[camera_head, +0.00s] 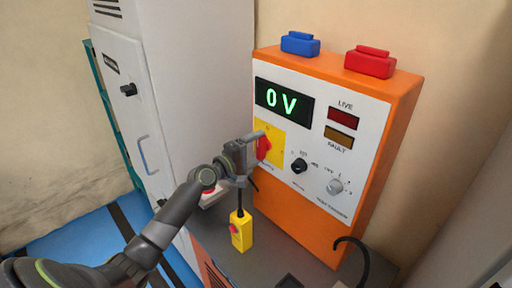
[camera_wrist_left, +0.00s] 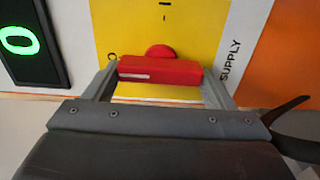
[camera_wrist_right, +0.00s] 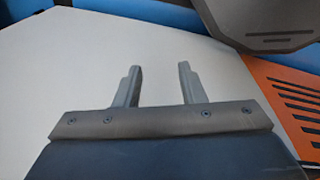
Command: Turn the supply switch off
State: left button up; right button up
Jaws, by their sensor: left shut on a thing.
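The supply switch is a red handle (camera_wrist_left: 160,71) on a yellow plate (camera_wrist_left: 150,28) beside the SUPPLY label. It also shows in the head view as a red knob (camera_head: 263,148) on the orange box's white panel. In the left wrist view the handle lies across the picture, its left end near a small round "O" mark. My left gripper (camera_head: 258,139) is shut on the handle, one finger at each end. The display (camera_head: 284,102) reads 0 V in green. My right gripper (camera_wrist_right: 158,78) is open and empty over a plain white surface; it is not seen in the head view.
A black knob (camera_head: 299,166) and a grey knob (camera_head: 335,186) sit right of the switch. A blue clamp (camera_head: 300,44) and a red clamp (camera_head: 371,63) top the orange box (camera_head: 404,105). A yellow pendant (camera_head: 241,233) is below my left gripper. A grey cabinet (camera_head: 200,85) stands left.

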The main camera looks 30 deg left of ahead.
dwell(0.5)
pick_arm(q)
jog(key=o, duration=1)
jog(key=b+v, duration=0.2)
jog(key=v, duration=1.5)
jog(key=shift+s+a+f+b, duration=0.1)
jog(key=shift+s+a+b, duration=0.1)
jog(key=shift+b, duration=0.1)
